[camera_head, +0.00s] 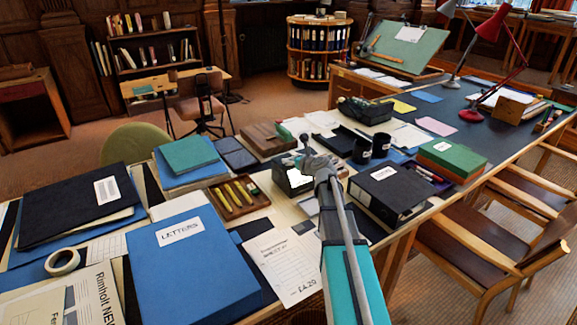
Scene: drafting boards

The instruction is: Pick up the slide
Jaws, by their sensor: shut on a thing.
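My gripper (305,150) is at the far end of my grey and teal arm, over the middle of the cluttered desk. It is small and seen partly from behind, in front of a dark box with a white label (299,178). It is shut on a small item that my gripper and arm largely hide. I cannot make out the item's shape, or tell whether it is the slide. I cannot pick out a slide elsewhere on the desk.
A black binder (390,192) and dark cups (362,150) stand close right of my arm. A wooden pen tray (262,201) and blue LETTERS box (184,262) lie left. A paper form (287,268) lies nearer. Chairs (470,242) line the right edge.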

